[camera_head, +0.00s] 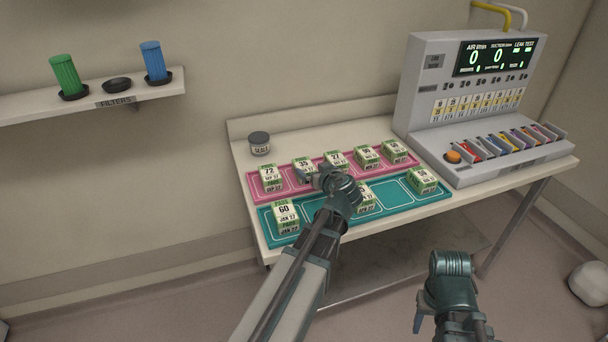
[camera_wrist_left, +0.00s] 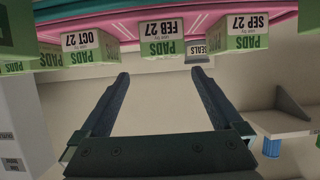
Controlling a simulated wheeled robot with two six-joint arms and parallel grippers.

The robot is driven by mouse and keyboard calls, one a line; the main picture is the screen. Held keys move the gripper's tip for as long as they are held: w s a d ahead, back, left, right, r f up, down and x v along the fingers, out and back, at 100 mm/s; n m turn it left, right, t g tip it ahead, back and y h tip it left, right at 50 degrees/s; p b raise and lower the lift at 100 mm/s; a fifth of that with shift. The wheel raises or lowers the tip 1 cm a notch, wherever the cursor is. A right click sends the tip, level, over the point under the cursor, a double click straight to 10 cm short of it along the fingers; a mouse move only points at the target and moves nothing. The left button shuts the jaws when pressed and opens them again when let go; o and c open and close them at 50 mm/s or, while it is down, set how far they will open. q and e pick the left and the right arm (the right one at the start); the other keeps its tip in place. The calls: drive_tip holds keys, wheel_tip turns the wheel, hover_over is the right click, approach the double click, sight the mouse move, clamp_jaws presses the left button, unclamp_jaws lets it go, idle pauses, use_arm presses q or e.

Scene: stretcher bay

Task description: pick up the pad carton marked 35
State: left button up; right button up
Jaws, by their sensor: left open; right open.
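The pad carton marked 35 (camera_head: 303,164) is a white box with green bands, standing in the pink tray (camera_head: 256,187) between the cartons marked 72 (camera_head: 269,173) and 27 (camera_head: 335,157). My left gripper (camera_head: 316,178) is just in front of it and partly covers its lower right. In the left wrist view, which is upside down, the open left jaws (camera_wrist_left: 161,73) have nothing between them. A carton dated FEB 27 (camera_wrist_left: 162,38) lies beyond the fingertips, roughly centred; its number is not visible there. My right gripper (camera_head: 420,320) is low, away from the table, and empty.
More cartons stand in the pink tray, including one marked 90 (camera_head: 366,152). The teal tray (camera_head: 394,200) in front holds a carton marked 60 (camera_head: 285,213) and others. A grey jar (camera_head: 259,143) stands behind; a test machine (camera_head: 420,95) fills the right end.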

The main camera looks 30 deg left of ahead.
sight(304, 164)
use_arm(q)
drive_tip(key=shift+b+x, duration=0.35)
drive_tip(key=shift+x, duration=1.3)
drive_tip(key=shift+a+f, duration=0.1)
drive_tip(key=b+x, duration=0.2)
drive_tip(key=x, duration=0.3)
drive_tip(key=shift+s+a+f, duration=0.1)
drive_tip(key=shift+s+f, duration=0.1)
drive_tip(key=shift+r, duration=0.1)
drive_tip(key=c, duration=1.5)
drive_tip(key=shift+r, duration=0.1)
